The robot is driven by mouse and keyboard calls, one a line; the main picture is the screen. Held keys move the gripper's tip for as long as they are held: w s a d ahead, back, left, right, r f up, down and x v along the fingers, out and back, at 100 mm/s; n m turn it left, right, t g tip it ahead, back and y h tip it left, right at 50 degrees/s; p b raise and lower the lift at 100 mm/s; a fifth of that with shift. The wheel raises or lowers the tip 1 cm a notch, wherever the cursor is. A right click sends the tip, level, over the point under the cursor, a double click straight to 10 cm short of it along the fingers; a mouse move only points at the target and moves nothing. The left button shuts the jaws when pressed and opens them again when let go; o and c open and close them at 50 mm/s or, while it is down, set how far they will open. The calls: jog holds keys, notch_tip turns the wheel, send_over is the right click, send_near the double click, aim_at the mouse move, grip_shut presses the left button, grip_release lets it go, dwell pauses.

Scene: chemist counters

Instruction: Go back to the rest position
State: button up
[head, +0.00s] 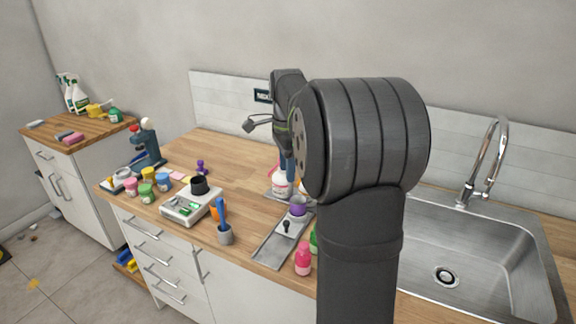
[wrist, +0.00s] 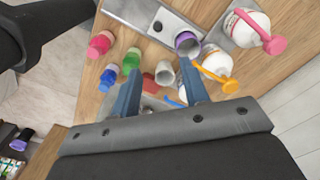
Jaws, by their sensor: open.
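My gripper (wrist: 160,80) shows in the wrist view with its two blue fingers spread apart and nothing between their tips. It is above the wooden counter (wrist: 145,42), beyond a small grey-white cup (wrist: 164,73) and near a purple cup (wrist: 187,43) in the picture; I cannot tell the exact height. In the head view my arm hides most of the gripper; a bit of blue finger shows behind it. The purple cup (head: 298,207) stands on a metal tray (head: 270,250) beside a black-handled item (head: 287,226).
White bottles with pink (wrist: 247,27) and orange (wrist: 217,62) nozzles stand close by, as do pink (head: 303,260) and green (wrist: 131,61) bottles. A sink (head: 510,250) with a tall faucet (head: 487,160) is right.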

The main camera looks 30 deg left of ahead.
aim_at(287, 221)
notch_tip(287, 221, down, 18)
jog(key=shift+r, duration=0.25)
dwell(0.6)
